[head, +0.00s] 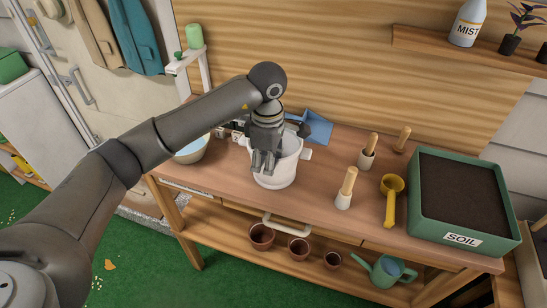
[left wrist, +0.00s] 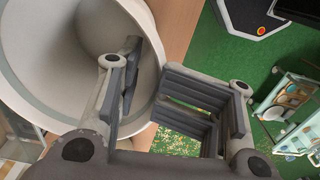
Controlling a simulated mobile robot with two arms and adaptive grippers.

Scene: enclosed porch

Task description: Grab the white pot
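The white pot (head: 276,174) stands upright on the wooden bench, with a handle at its right side. My left gripper (head: 265,162) comes down over the pot's near-left part and hides some of its rim and opening. In the left wrist view the pot (left wrist: 40,75) fills the left side, its round mouth facing the camera. My left gripper (left wrist: 165,95) is open there, with its two fingers apart. The left finger overlaps the pot's mouth and the right finger lies outside the rim. I cannot tell whether either finger touches the pot. My right gripper is not in view.
A blue dustpan-like thing (head: 314,126) lies behind the pot, and a bowl (head: 191,150) stands to its left. Wooden-handled tools (head: 347,188), a yellow scoop (head: 391,198) and a green soil tray (head: 428,228) stand to the right. Brown pots (head: 262,236) are on the lower shelf.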

